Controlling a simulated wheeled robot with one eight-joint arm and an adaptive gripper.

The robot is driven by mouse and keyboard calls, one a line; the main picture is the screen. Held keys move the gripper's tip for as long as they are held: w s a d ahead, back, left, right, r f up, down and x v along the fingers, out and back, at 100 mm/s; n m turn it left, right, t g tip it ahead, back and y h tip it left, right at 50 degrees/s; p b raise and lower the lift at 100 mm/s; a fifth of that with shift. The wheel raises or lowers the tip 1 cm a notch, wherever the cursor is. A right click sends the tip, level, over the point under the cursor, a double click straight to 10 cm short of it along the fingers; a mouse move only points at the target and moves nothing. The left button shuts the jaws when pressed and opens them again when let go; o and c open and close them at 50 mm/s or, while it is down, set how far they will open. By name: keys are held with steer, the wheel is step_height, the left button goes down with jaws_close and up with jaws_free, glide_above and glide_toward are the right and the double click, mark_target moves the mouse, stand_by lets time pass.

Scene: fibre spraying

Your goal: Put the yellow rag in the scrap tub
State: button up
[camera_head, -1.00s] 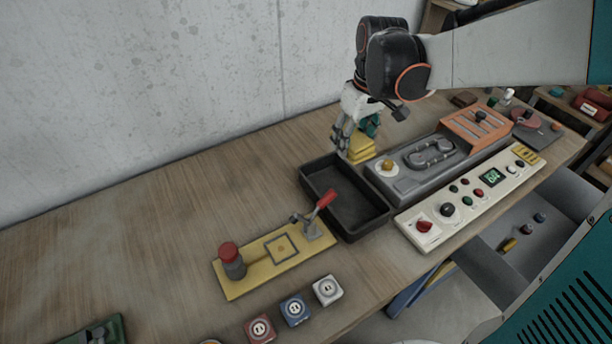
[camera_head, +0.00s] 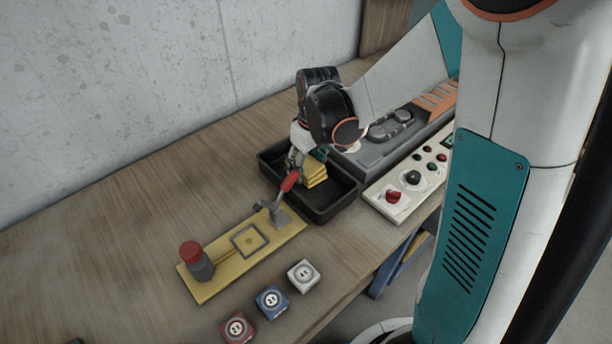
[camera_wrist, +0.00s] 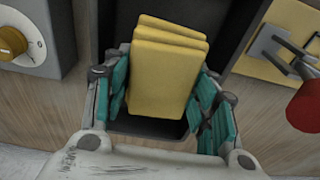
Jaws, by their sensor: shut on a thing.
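The yellow rag (camera_head: 315,174) is a folded, layered pad. In the wrist view, the rag (camera_wrist: 165,70) sits between the teal fingers of my gripper (camera_wrist: 162,88), which is shut on it. In the head view my gripper (camera_head: 300,166) is over the black rectangular open tub (camera_head: 336,207), and the rag appears within its outline. I cannot tell whether the rag touches the tub floor. In the wrist view the dark tub (camera_wrist: 150,127) shows around and below the rag, partly hidden by it.
A yellow fixture plate (camera_head: 225,270) with a red-handled clamp (camera_head: 284,196) stands close to the tub's left. A control panel (camera_head: 385,195) and a grey unit (camera_head: 350,160) stand to its right. Red, blue and white blocks (camera_head: 271,301) lie in front.

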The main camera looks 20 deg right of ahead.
mark_target(311, 166)
steer(key=shift+f+b, duration=0.65)
steer(key=shift+f, duration=1.3)
steer(key=shift+f, duration=0.2)
steer(key=o, duration=1.2)
steer(key=shift+r, duration=0.1)
steer(key=r+p, duration=0.1)
steer(key=r, duration=0.3)
steer(key=s+r+p, duration=0.1)
steer(key=r, duration=0.3)
steer(key=r+p, duration=0.2)
steer(key=r, duration=0.2)
steer(key=shift+s+d, duration=0.15)
steer(key=shift+d, duration=0.2)
